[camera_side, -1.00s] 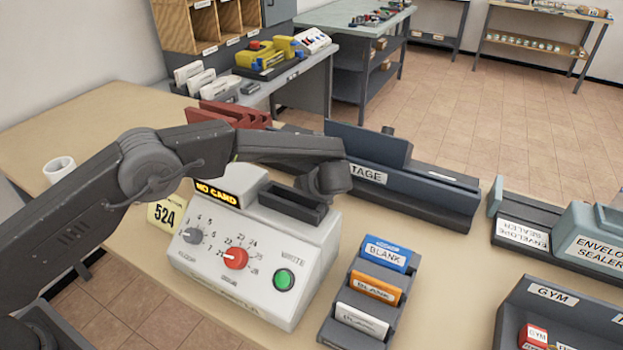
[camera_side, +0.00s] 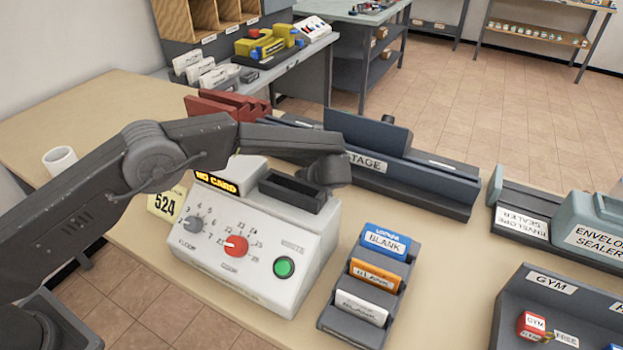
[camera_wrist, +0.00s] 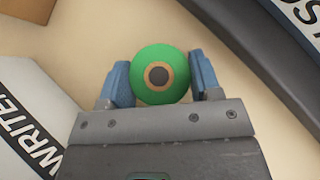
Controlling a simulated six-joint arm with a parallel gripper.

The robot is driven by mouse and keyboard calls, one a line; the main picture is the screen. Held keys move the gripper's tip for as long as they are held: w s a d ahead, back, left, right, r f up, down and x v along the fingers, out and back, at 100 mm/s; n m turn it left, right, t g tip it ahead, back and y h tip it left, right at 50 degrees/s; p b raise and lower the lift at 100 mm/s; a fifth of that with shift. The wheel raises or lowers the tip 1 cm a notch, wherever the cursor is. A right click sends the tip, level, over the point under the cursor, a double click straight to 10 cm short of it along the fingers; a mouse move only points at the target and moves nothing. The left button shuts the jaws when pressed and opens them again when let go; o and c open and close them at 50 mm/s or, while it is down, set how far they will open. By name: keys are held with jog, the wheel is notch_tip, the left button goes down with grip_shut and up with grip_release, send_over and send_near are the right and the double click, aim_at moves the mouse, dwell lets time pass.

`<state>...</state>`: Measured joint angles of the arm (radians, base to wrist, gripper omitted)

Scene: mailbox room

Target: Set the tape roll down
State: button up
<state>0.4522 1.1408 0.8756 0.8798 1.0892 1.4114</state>
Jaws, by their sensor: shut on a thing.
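The tape roll (camera_wrist: 176,60) is green with a tan ring and a dark centre. In the wrist view it sits between the two blue fingertips of my gripper (camera_wrist: 161,84), which is shut on it. Beige table top shows behind the roll; I cannot tell whether the roll touches it. In the side view my wrist is behind the card writer (camera_side: 262,270), in front of the postage machine (camera_side: 410,185). The fingers and the roll are hidden there.
A rack of blank cards (camera_side: 372,285) stands right of the writer. An envelope sealer (camera_side: 585,240) and a GYM tray (camera_side: 510,310) are farther right. A white mug (camera_side: 60,160) stands at left. Beige table top (camera_side: 450,245) is clear between the card rack and the sealer.

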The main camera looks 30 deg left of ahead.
jog(key=shift+f, duration=0.15)
jog(key=o, duration=1)
jog(key=shift+s+d+r, duration=0.2)
jog(key=shift+d+r, duration=0.1)
jog(key=shift+s+d+r, duration=0.25)
jog(key=shift+d+r, duration=0.05)
jog(key=shift+r, duration=0.3)
jog(key=shift+s+d+r, duration=0.2)
jog(key=shift+d+r, duration=0.05)
jog(key=shift+r, duration=0.35)
notch_tip(320, 180, up, 6)
jog(key=shift+a+r, duration=0.1)
